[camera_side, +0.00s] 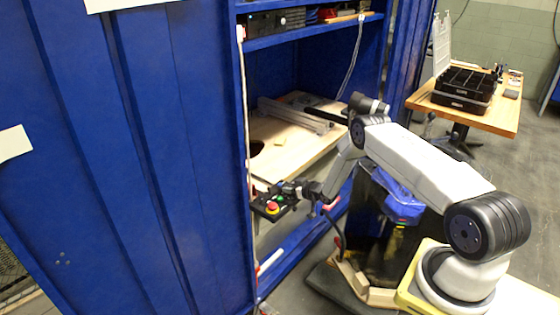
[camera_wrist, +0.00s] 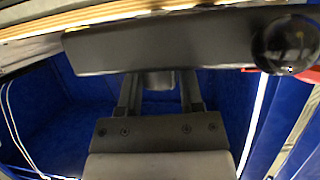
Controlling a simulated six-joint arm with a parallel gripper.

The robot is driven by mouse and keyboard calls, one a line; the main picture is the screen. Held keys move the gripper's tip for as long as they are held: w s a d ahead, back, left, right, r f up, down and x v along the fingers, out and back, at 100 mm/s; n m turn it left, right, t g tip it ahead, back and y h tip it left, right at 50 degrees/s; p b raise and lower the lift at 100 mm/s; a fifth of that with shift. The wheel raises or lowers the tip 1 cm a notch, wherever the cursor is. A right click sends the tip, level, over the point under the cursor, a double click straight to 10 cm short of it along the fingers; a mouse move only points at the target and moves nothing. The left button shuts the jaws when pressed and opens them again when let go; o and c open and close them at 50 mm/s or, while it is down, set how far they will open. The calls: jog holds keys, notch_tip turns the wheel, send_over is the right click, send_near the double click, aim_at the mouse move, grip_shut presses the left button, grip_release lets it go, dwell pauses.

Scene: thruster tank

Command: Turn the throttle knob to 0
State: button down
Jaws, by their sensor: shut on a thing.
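A dark control box (camera_side: 262,210) juts from the front of the blue cabinet in the side view, with a red button on a yellow base (camera_side: 272,208) and a small green part on it. My gripper (camera_side: 287,189) is at the box's far right side. In the wrist view the box shows as a long dark bar (camera_wrist: 190,42) across the top. My gripper (camera_wrist: 158,82) has a finger on each side of a short dark piece, apparently the throttle knob (camera_wrist: 157,80), and is shut on it. Its markings and setting cannot be read.
The blue cabinet (camera_side: 150,150) stands close on the left. A wooden board with a metal rail (camera_side: 295,115) lies inside it. A glossy black round part (camera_wrist: 285,45) sits at the box's right end. A wooden table (camera_side: 490,115) with a black case stands at the back right.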

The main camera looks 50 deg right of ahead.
jog(key=shift+n+y, duration=0.6)
jog(key=shift+y, duration=0.2)
jog(key=shift+c, duration=1.3)
grip_release()
jog(key=shift+s, duration=0.1)
jog(key=v, duration=0.7)
jog(key=shift+s, duration=0.3)
jog(key=shift+r, duration=0.15)
jog(key=shift+r, duration=0.1)
